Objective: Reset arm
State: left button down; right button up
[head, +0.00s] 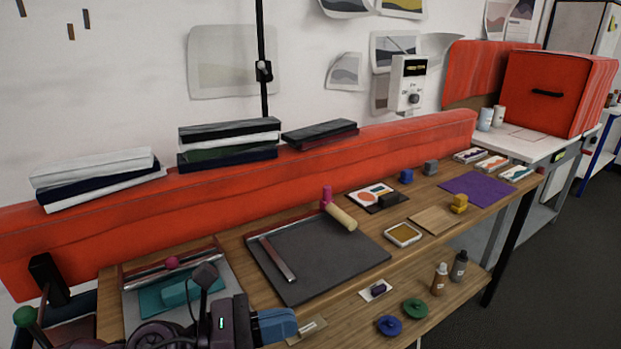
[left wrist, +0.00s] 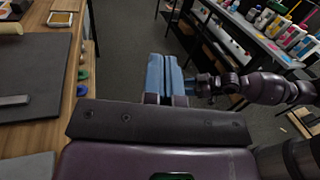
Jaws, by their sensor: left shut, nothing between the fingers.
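My left gripper (head: 275,325) is at the bottom of the head view, over the front edge of the wooden workbench (head: 345,322). Its blue fingers are shut with nothing between them. In the left wrist view the left gripper (left wrist: 165,72) points out over the floor, just right of the bench. My purple right arm (left wrist: 262,88) comes in from the right in that view. Its far end lies close to the blue fingers, and its finger state cannot be made out. The head view does not show the right arm.
On the bench lie a dark grey board (head: 318,262) with a metal bar, a cream roller (head: 340,217) and a metal-railed tray (head: 222,287) with a teal block near my left arm. Two bottles (head: 440,279) stand on the lower shelf. A supply shelf (left wrist: 262,40) stands across the floor.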

pick_arm(q)
jog(key=w+a+r+n+t+y, duration=0.1)
jog(key=w+a+n+t+y, duration=0.2)
jog(key=n+t, duration=0.6)
jog(key=w+a+r+n+t+y, duration=0.1)
jog(key=a+n+t+y, duration=0.35)
jog(key=n, duration=0.75)
jog(key=s+a+f+n+y, duration=0.1)
jog(key=a+f+n+y, duration=0.65)
jog(key=n, duration=0.65)
jog(key=s+a+f+n+g+y, duration=0.5)
jog(key=s+a+f+n+g, duration=0.2)
jog(key=f+n, duration=0.15)
jog(key=s+a+f+n+g+h, duration=0.1)
jog(key=s+f+n+g, duration=0.25)
jog(key=s, duration=0.35)
jog(key=s+a+f+n+g, duration=0.1)
jog(key=s+f+n+g, duration=0.2)
jog(key=s+g, duration=0.35)
jog(key=w+f+t+h, duration=0.1)
jog(key=w+f+t, duration=0.4)
jog(key=f+t, duration=0.5)
jog(key=shift+w+d+f, duration=0.15)
jog(key=shift+w+d, duration=0.15)
jog(key=shift+w, duration=0.1)
